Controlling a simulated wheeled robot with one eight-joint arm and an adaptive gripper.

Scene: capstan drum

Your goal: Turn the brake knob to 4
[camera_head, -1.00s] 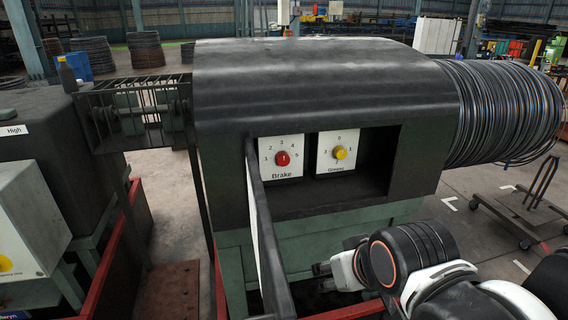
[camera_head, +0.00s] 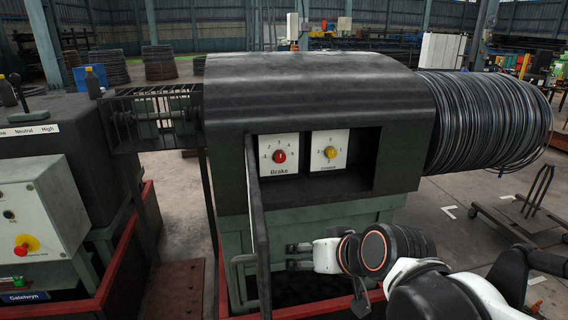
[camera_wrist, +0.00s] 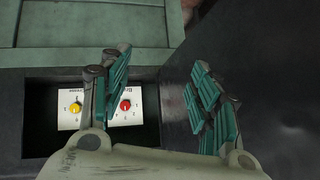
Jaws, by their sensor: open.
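The brake knob (camera_head: 279,156) is a red round knob on a white dial plate with numbers, labelled Brake, in the machine's recess. Its setting is too small to read surely. It also shows in the wrist view (camera_wrist: 125,105), upside down, just right of my left-hand finger. My gripper (camera_head: 290,257) is open and empty in the head view, below the recess and apart from the knob. In the wrist view my gripper (camera_wrist: 160,68) has its fingers spread wide; one finger partly covers the brake plate.
A yellow knob (camera_head: 330,152) on a second dial plate sits right of the brake knob. An open dark door (camera_head: 259,225) juts out at the recess's left edge, close to my gripper. A wire coil (camera_head: 480,120) is on the right. A control box (camera_head: 42,215) stands left.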

